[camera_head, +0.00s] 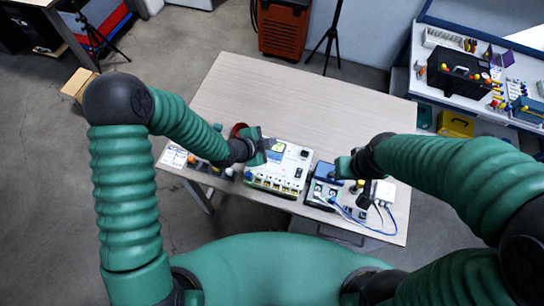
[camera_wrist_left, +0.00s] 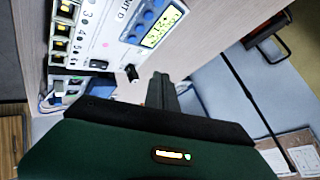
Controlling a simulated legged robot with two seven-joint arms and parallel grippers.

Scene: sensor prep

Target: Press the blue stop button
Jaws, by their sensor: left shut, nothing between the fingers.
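A white control panel (camera_head: 270,181) lies on the table and also shows in the left wrist view (camera_wrist_left: 103,47). In that view a row of round blue buttons (camera_wrist_left: 145,19) sits beside a lit yellow-green display (camera_wrist_left: 163,27). I cannot read which button is the stop button. My left gripper (camera_head: 265,148) is shut and empty, over the panel's left part in the head view. In the left wrist view its fingers (camera_wrist_left: 162,83) are apart from the blue buttons in the picture. My right gripper (camera_head: 345,166) is by a blue-topped device (camera_head: 325,172); its fingers are unclear.
Cables and a white box (camera_head: 384,192) lie at the table's right front. A red round thing (camera_head: 239,129) is partly hidden behind my left arm. The back of the table (camera_head: 300,95) is clear. A cluttered bench (camera_head: 480,75) stands at the right.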

